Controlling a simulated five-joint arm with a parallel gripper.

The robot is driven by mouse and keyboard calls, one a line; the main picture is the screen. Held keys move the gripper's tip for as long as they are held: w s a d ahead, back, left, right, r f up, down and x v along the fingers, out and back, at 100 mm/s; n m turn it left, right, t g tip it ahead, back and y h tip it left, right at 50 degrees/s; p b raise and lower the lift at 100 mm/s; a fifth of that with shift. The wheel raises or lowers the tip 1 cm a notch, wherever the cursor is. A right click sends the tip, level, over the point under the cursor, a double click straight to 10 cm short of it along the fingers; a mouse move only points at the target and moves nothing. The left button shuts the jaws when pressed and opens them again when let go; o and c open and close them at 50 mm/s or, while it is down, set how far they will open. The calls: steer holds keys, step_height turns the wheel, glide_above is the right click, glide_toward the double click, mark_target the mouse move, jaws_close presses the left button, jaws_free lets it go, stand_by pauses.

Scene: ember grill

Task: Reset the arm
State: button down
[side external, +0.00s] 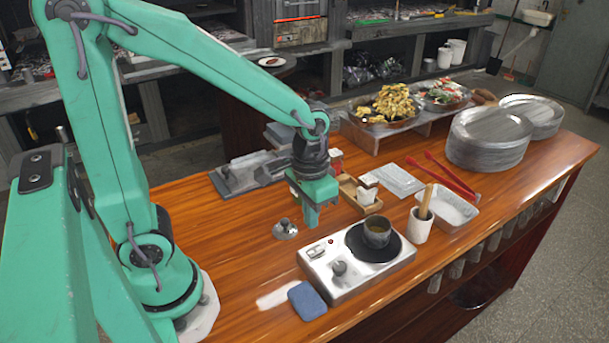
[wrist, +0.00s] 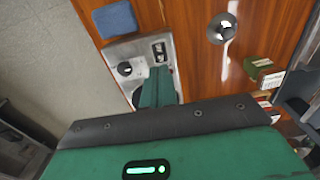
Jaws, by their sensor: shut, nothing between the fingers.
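My green arm reaches over the wooden counter from the left. My gripper (side external: 312,222) points down above the counter, behind the hot plate unit, with its fingers shut and nothing held. In the wrist view the green fingers (wrist: 157,87) overlap the hot plate unit and hide part of it. The silver hot plate unit (side external: 318,262) has a knob and a black round plate (side external: 352,240) with a dark cup (side external: 377,233) on it. It also shows in the wrist view (wrist: 122,52). A small metal lid-like piece (side external: 285,230) lies left of my gripper, apart from it.
A blue sponge (side external: 307,300) lies near the front edge. A small wooden caddy (side external: 374,207), a white utensil pot (side external: 420,225), a white tray (side external: 461,210) and red tongs (side external: 440,178) stand to the right. Metal plates (side external: 487,138) are stacked beyond.

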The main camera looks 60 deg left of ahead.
steer(key=s+a+r+t, duration=0.2)
steer(key=s+r, duration=0.1)
steer(key=r, duration=0.2)
steer(key=s+a+r+t, duration=0.2)
steer(key=s+r+t, duration=0.1)
steer(key=r, duration=0.3)
steer(key=shift+s+r, duration=0.25)
steer(key=shift+s, duration=0.1)
